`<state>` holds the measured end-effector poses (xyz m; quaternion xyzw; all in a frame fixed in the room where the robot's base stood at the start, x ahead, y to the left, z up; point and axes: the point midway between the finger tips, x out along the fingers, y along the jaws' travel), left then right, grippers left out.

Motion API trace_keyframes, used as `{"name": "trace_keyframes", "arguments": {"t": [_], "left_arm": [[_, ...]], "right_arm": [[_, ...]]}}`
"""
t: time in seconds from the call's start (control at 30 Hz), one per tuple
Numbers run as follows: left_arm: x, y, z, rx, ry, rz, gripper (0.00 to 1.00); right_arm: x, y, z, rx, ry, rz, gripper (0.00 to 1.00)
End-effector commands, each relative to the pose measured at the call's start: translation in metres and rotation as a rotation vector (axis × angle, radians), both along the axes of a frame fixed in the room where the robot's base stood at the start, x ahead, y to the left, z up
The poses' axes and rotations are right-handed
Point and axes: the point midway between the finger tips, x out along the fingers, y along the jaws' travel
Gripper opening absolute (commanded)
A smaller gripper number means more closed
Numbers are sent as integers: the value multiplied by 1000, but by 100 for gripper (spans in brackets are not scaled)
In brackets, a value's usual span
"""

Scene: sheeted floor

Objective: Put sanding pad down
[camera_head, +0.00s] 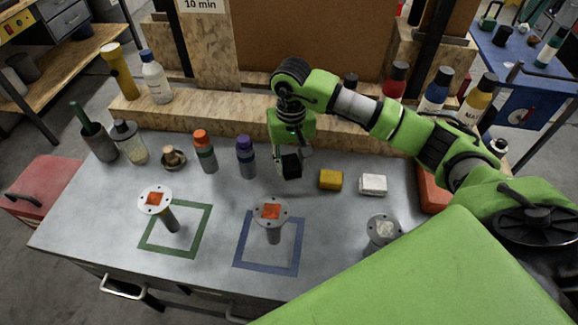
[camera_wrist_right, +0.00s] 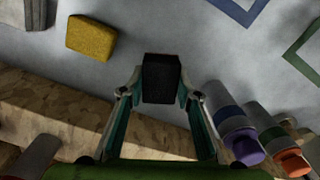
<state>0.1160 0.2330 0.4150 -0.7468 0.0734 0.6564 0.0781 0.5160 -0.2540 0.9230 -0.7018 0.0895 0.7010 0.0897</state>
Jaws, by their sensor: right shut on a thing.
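My right gripper (camera_head: 291,153) is shut on a black sanding pad (camera_head: 290,166). In the head view it holds the pad at the back of the grey table (camera_head: 330,235), between the purple-capped bottle and a yellow block. The right wrist view shows the black pad (camera_wrist_right: 161,78) between the two fingertips. I cannot tell whether the pad touches the table. A yellow block (camera_head: 330,180) and a white block (camera_head: 373,185) lie in a row to the right of it. My left gripper is not in view.
A purple-capped bottle (camera_head: 246,158) and an orange-capped bottle (camera_head: 205,151) stand left of the gripper. Flanged posts with orange patches stand in a blue square outline (camera_head: 240,262) and a green one (camera_head: 145,246). A wooden ledge (camera_head: 230,118) runs behind.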

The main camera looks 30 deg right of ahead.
Motion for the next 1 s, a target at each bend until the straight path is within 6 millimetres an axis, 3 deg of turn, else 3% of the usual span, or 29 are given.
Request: {"name": "trace_keyframes", "arguments": {"t": [0.3, 0.8, 0.83, 0.87, 1.0], "left_arm": [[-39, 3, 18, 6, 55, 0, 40], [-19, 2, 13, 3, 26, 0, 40], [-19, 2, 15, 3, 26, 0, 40], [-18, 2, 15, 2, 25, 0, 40], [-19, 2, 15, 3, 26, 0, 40]], "right_arm": [[6, 2, -30, 1, 4, -1, 7], [7, 1, -44, 0, -1, 2, 7], [7, 1, -42, 0, -1, 1, 38], [7, 1, -42, 0, 0, 1, 46], [7, 1, -42, 0, 0, 1, 47]]}}
